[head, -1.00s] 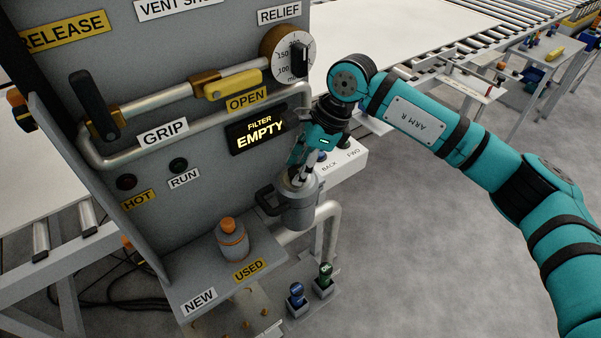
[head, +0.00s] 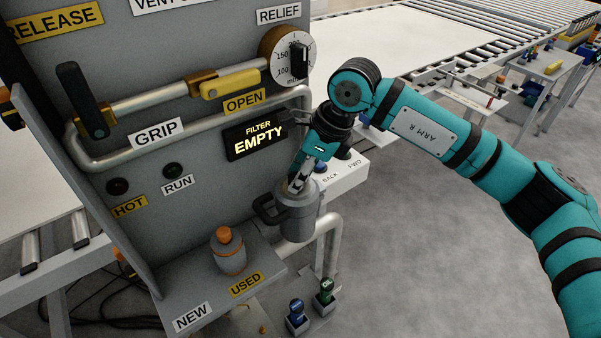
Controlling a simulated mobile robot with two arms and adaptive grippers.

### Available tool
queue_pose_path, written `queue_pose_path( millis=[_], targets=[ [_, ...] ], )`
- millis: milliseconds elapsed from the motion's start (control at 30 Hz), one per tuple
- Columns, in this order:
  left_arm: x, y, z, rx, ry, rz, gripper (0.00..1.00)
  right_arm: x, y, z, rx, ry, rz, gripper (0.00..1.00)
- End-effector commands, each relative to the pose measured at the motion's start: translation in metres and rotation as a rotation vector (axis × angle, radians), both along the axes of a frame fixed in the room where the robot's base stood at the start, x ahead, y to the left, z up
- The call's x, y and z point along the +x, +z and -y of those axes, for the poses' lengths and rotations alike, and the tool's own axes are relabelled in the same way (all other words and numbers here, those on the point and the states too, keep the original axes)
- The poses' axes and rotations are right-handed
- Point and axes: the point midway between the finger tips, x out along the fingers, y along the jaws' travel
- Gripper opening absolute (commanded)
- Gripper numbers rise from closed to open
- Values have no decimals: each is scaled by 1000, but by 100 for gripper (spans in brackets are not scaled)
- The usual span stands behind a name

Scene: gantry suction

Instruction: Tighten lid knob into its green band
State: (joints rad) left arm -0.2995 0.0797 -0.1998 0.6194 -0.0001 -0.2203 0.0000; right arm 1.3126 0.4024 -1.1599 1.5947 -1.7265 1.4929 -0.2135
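A grey filter canister (head: 297,217) with a dark side handle is mounted at the panel's lower right. My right gripper (head: 297,187) points down at the top of the canister, with its fingertips at the lid. The lid knob is hidden by the fingers, and I cannot tell whether they are closed on it. No green band shows on the lid from here. The filter display (head: 259,137) above reads "EMPTY". My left gripper is not in view.
A grey bottle with an orange cap (head: 228,250) stands on the shelf (head: 200,279) by the "USED" label. A pale control box (head: 345,168) and a pipe (head: 328,235) are close to the right of the canister. Open floor lies further right.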

Motion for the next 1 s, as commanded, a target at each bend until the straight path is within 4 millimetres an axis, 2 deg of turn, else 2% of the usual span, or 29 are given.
queue_pose_path(
  millis=[33, 167, 433, 533, 667, 1000],
  targets=[
    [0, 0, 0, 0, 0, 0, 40, 1, 3, 0, 4, -1, 5, 43],
    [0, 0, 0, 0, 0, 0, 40, 1, 2, 0, 2, 0, 4, 60],
    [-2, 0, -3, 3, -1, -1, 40, 0, 1, 0, 2, 1, 2, 61],
    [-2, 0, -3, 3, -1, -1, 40, 0, 7, 2, 2, 0, 3, 61],
    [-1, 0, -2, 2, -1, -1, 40, -1, 25, 9, 2, 0, 6, 61],
    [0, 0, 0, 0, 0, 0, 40, -8, 90, 35, 3, 0, 6, 61]
  ],
)
